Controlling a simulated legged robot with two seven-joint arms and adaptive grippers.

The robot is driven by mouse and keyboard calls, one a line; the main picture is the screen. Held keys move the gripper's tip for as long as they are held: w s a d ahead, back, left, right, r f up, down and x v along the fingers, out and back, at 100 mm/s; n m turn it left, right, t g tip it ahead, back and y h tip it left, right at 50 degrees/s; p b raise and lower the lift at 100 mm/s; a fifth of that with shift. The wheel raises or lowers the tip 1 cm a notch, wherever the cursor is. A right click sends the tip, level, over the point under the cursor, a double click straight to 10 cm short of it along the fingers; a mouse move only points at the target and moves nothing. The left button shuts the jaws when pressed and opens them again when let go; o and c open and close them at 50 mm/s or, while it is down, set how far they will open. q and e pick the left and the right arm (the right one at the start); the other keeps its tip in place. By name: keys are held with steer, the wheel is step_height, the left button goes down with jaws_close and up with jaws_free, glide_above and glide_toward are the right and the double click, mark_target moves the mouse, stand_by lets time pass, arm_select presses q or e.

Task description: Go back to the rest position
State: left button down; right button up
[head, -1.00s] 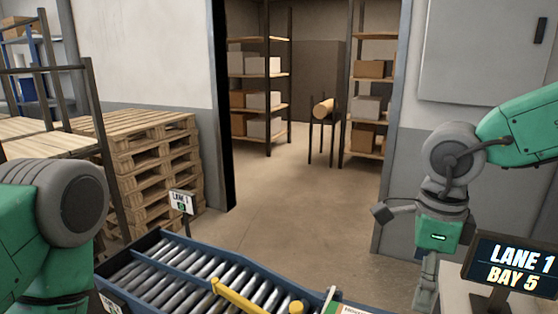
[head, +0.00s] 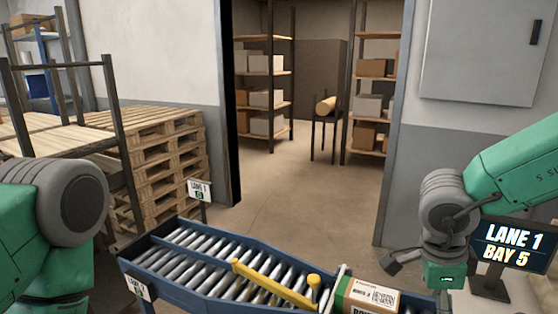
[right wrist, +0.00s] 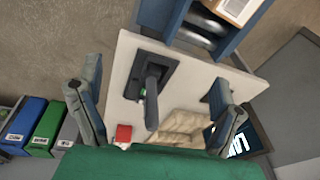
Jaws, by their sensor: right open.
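My right gripper (right wrist: 157,100) is open in the right wrist view, its two fingers wide apart with nothing between them. It hangs over a white table (right wrist: 128,45) that carries a black stand with a dark upright device (right wrist: 153,95), a crumpled tan item (right wrist: 190,125) and a small red item (right wrist: 123,132).
A blue-framed roller conveyor (head: 200,232) with a yellow bar (head: 270,283) runs along the front. A labelled cardboard box (head: 362,298) is at its right end. Stacked pallets (head: 165,165) stand at left. Blue (right wrist: 22,125) and green bins (right wrist: 48,130) show at left in the wrist view.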

steer(key=s+d+f+n+t, duration=0.1)
steer(key=s+d+f+n, duration=0.1)
steer(key=s+f+n, duration=0.3)
steer(key=d+f+n+t+h, duration=0.1)
steer(key=d+f+n, duration=0.15)
steer(key=f, duration=0.55)
steer(key=s+d+f+n+t, duration=0.1)
steer(key=s+f+n, duration=0.25)
steer(key=f, duration=0.25)
steer(key=s+a+f+n+g+y, duration=0.2)
steer(key=s+f+n, duration=0.25)
steer(key=s, duration=0.45)
steer(key=s+a+f+n+g+y, duration=0.1)
steer(key=s+f+n+g+y, duration=0.15)
steer(key=s+n, duration=0.55)
step_height(320, 180, down, 10)
steer(key=w+a+m+t+h+b, duration=0.1)
steer(key=w+b, duration=0.1)
steer(key=b, duration=0.8)
steer(key=shift+a+f+m+t+b, duration=0.15)
steer(key=shift+f+m+t+b, duration=0.1)
steer(key=shift+m+t+b, duration=0.15)
